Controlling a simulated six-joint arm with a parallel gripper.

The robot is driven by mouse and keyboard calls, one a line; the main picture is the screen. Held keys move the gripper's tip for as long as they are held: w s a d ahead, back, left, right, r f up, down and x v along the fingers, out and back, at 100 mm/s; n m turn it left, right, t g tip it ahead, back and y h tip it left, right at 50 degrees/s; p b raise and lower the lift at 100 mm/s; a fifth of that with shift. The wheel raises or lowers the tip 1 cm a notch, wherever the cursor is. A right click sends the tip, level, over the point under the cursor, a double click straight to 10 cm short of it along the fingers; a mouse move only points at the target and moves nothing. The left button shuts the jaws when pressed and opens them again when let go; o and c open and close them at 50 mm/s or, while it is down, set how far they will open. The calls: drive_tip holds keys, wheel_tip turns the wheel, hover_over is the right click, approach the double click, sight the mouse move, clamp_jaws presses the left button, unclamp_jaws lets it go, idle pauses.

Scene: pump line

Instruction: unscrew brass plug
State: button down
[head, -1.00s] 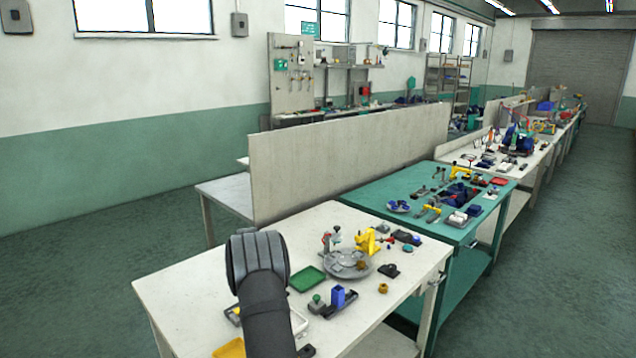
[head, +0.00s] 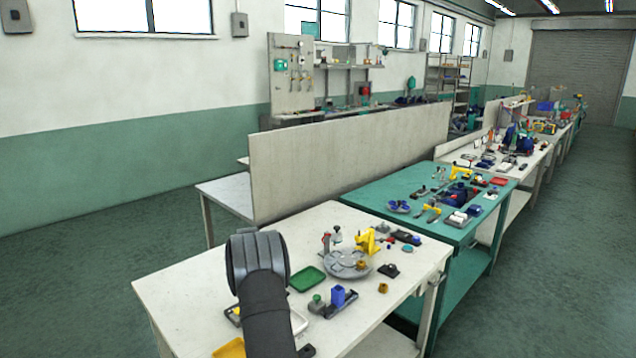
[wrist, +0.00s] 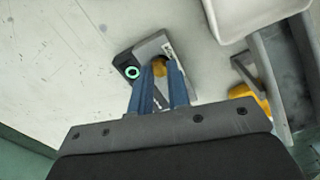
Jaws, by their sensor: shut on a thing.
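In the wrist view my gripper (wrist: 162,75) has its two blue fingers closed on the small brass plug (wrist: 160,66). The plug shows between the fingertips, over a grey block (wrist: 152,47) with a green ring on its left side. The fingers hide part of the plug and block, and I cannot tell how far the plug is threaded in. In the head view my own arm covers the gripper, the plug and the block.
A white tray (wrist: 250,20) lies right of the block in the wrist view, with a yellow piece (wrist: 243,91) nearby. The bench's left part is clear.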

drive_tip(key=shift+n, duration=0.4)
drive_tip(key=n, duration=0.2)
drive_tip(key=shift+n, duration=0.4)
drive_tip(key=n, duration=0.4)
drive_tip(key=c, duration=1.6)
unclamp_jaws()
drive_tip(key=shift+o, duration=0.2)
